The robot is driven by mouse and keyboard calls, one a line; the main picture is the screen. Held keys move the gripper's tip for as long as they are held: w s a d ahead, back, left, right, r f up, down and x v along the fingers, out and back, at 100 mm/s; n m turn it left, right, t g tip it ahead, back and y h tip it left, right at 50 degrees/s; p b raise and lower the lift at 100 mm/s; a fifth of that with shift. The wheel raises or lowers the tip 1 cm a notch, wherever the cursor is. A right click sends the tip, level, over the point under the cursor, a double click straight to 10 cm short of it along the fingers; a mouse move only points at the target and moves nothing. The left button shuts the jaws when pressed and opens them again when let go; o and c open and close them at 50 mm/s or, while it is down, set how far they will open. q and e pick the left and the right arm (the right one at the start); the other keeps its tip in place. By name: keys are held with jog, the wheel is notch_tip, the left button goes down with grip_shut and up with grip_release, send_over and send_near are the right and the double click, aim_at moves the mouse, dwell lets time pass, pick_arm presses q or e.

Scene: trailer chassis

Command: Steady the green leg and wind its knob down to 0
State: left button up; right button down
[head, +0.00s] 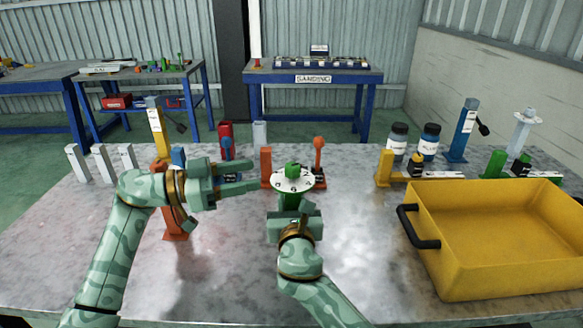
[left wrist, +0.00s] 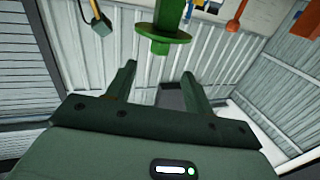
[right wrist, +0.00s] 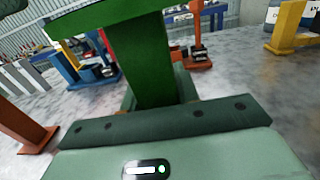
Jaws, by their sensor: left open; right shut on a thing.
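The green leg (head: 289,202) stands upright in the middle of the table. It carries a white dial plate with marks (head: 282,184) and a green knob (head: 293,170) on top; the reading is too small to tell. My right gripper (head: 291,214) is shut around the leg's post below the plate, and the right wrist view shows the post (right wrist: 139,62) between its fingers. My left gripper (head: 252,177) is open and empty, just left of the plate, its fingers pointing toward it. In the left wrist view the knob (left wrist: 158,46) is beyond the fingertips, apart from them.
An orange leg (head: 175,228) stands under my left arm. Orange (head: 319,158), red (head: 226,133) and blue pieces stand behind the green leg. A yellow tray (head: 490,260) takes up the right front. The table's front middle is clear.

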aim_at(293, 165)
pick_arm(q)
jog(key=x, duration=1)
jog(key=shift+d, duration=0.25)
